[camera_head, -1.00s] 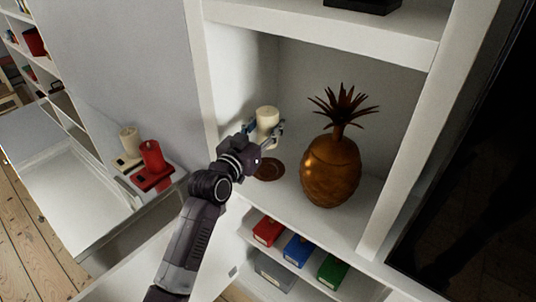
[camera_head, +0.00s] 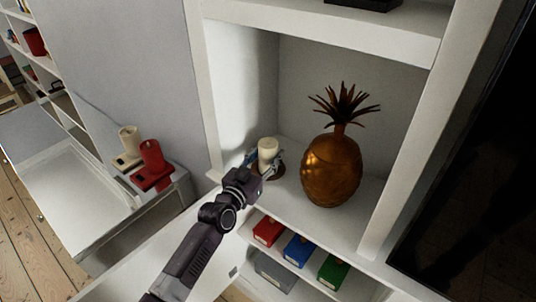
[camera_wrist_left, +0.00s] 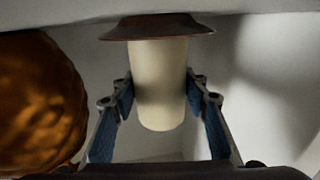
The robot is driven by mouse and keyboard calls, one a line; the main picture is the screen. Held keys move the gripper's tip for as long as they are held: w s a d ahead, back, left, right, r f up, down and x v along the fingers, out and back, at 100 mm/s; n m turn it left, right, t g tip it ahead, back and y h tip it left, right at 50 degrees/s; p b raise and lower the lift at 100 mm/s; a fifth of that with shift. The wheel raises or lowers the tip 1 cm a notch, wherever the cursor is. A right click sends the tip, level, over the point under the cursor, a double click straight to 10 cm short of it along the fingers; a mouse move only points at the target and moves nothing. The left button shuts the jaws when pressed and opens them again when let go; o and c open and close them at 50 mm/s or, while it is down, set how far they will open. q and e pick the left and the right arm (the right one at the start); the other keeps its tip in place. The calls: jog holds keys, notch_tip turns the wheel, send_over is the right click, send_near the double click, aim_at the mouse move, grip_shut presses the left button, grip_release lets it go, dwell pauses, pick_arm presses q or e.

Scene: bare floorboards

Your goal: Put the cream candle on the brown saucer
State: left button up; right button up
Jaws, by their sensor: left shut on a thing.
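The cream candle (camera_head: 268,146) stands upright in the shelf compartment, between the fingers of my left gripper (camera_head: 265,161). The gripper is shut on it. The brown saucer (camera_head: 280,173) is on the shelf board under the candle, partly hidden by the gripper. In the left wrist view, which is upside down, the candle (camera_wrist_left: 158,85) meets the saucer (camera_wrist_left: 158,27) near its middle; I cannot tell whether it rests its full weight there. The blue finger pads of the gripper (camera_wrist_left: 160,92) flank the candle. My right gripper is not in view.
A bronze pineapple (camera_head: 331,170) stands close to the right of the saucer; it also shows in the wrist view (camera_wrist_left: 40,100). The compartment's left wall is near. Coloured boxes (camera_head: 298,250) sit below.

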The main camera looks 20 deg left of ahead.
pick_arm(q)
jog(key=o, duration=1.4)
jog(key=shift+f, duration=0.1)
jog(key=shift+s, duration=0.1)
jog(key=s, duration=0.4)
jog(key=s+a, duration=0.1)
jog(key=s, duration=0.2)
jog(key=s+a+b, duration=0.1)
jog(key=s, duration=0.3)
jog(key=shift+s+a, duration=0.15)
jog(key=shift+s, duration=0.2)
